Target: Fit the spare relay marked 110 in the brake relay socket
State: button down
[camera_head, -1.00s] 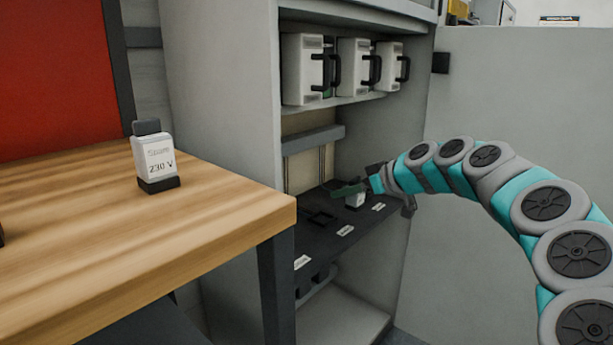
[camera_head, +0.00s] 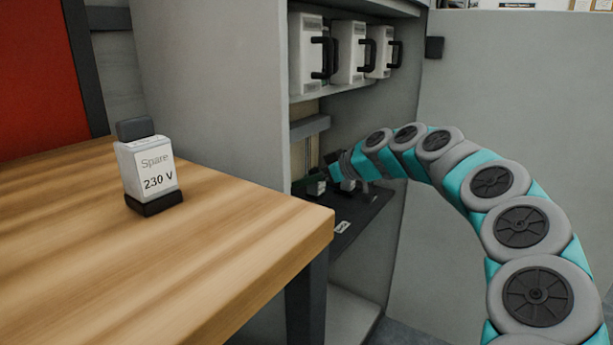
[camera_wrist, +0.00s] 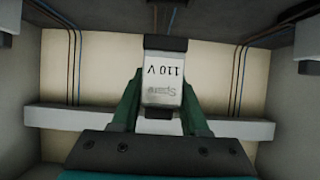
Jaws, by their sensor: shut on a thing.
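The spare relay marked 110 V (camera_wrist: 162,80) is a white block with dark ends, held between the green fingers of my gripper (camera_wrist: 161,105) in the wrist view. Its label appears upside down there. In the head view my gripper (camera_head: 326,180) is inside the cabinet, low over the dark shelf (camera_head: 352,226), and the relay in it is small and partly hidden. I cannot tell which socket is the brake relay socket, as the bench corner and my arm cover much of the shelf. A small label (camera_head: 342,227) shows on the shelf.
A spare relay marked 230 V (camera_head: 152,175) stands upright on the wooden bench (camera_head: 230,250), whose corner juts in front of the cabinet. Several white units with black handles (camera_head: 347,50) sit on the upper shelf. In the wrist view a grey rail (camera_wrist: 60,117) crosses the back wall.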

aim_at(308, 196)
jog(key=shift+f+b, duration=1.5)
jog(key=shift+f, duration=0.8)
jog(key=shift+b, duration=0.55)
jog(key=shift+f+b, duration=0.6)
jog(key=shift+b, duration=0.3)
dwell(0.8)
jog(key=shift+c, duration=1.7)
grip_release()
